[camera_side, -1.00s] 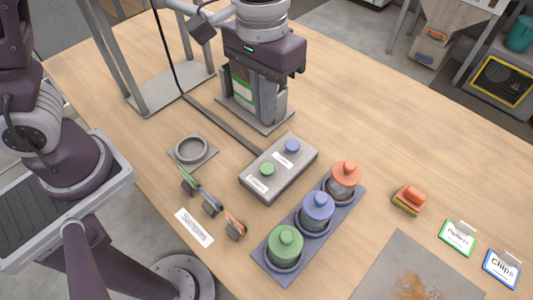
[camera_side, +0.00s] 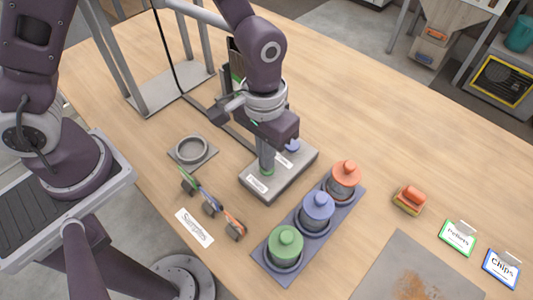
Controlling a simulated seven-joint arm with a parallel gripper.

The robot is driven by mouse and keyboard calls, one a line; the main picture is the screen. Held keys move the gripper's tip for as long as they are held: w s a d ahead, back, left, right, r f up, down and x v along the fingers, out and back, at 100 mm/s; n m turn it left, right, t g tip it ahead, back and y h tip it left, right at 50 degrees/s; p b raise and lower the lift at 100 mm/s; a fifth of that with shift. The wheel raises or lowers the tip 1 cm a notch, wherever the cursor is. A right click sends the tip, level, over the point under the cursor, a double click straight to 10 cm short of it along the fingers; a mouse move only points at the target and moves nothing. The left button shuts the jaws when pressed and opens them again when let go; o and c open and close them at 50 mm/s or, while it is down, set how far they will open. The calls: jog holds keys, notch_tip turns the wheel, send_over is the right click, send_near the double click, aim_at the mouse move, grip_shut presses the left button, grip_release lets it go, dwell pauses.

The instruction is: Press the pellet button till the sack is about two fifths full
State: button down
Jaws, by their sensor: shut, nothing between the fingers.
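The grey button box (camera_side: 300,166) lies on the table with a blue button (camera_side: 292,145) and white labels too small to read. My gripper (camera_side: 267,170) points down over the box's left part, shut and empty. Its fingertips are at the spot of the green button, which they mostly hide. I cannot tell whether the button is pressed in. The sack (camera_side: 236,68), pale with a green band, stands behind my arm at the back. My arm covers most of it, and its fill level cannot be seen.
A rack holds green (camera_side: 285,243), blue (camera_side: 318,208) and orange (camera_side: 345,174) lidded jars to the right of the box. A grey ring (camera_side: 191,149) and the samples (camera_side: 211,207) lie left. Pellets (camera_side: 458,237) and Chips (camera_side: 501,268) signs stand at the right.

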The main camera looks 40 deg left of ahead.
jog(key=shift+f, duration=0.9)
jog(key=shift+s+a+f, duration=0.1)
jog(key=shift+s, duration=0.1)
dwell(6.9)
